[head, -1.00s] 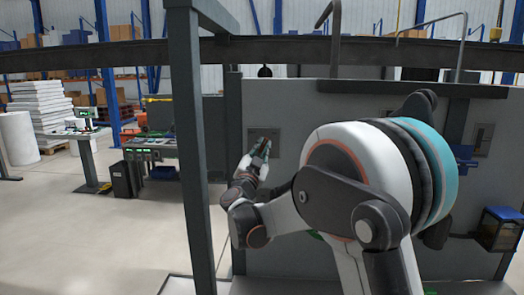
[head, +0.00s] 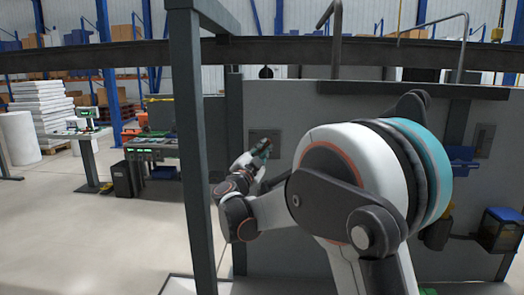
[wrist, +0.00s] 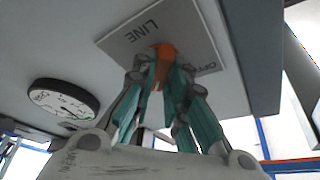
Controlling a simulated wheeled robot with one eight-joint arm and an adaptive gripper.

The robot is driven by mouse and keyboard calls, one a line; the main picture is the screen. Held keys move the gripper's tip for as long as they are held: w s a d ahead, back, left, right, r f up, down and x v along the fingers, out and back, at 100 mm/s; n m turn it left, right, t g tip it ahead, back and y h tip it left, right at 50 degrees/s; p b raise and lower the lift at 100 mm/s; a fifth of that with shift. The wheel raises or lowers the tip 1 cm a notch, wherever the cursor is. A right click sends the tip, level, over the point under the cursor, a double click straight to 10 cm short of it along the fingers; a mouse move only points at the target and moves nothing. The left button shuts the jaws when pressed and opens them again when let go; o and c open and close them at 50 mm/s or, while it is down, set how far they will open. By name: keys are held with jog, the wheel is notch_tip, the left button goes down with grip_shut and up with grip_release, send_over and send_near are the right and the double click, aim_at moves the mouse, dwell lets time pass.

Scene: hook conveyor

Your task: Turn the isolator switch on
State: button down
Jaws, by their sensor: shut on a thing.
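The isolator switch has a grey plate (wrist: 192,38) on the wall panel, with the words LINE and OFF on it, and an orange handle (wrist: 164,62). In the wrist view my gripper (wrist: 163,88) has its teal fingers closed around the orange handle, one on each side. In the head view the plate (head: 264,134) shows behind my gripper (head: 262,149), which reaches it tilted from the lower left. The fingers hide part of the handle and plate, so the handle's exact angle is hard to tell.
A round black-rimmed dial (wrist: 63,98) is beside the plate in the wrist view. A dark upright post (head: 196,150) stands left of my arm. A blue bracket (head: 462,159) and a dark box (head: 500,229) are at the right of the panel.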

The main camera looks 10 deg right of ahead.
jog(key=c, duration=1.6)
grip_release()
jog(key=shift+s, duration=0.1)
jog(key=v, duration=1.2)
jog(key=shift+f, duration=0.1)
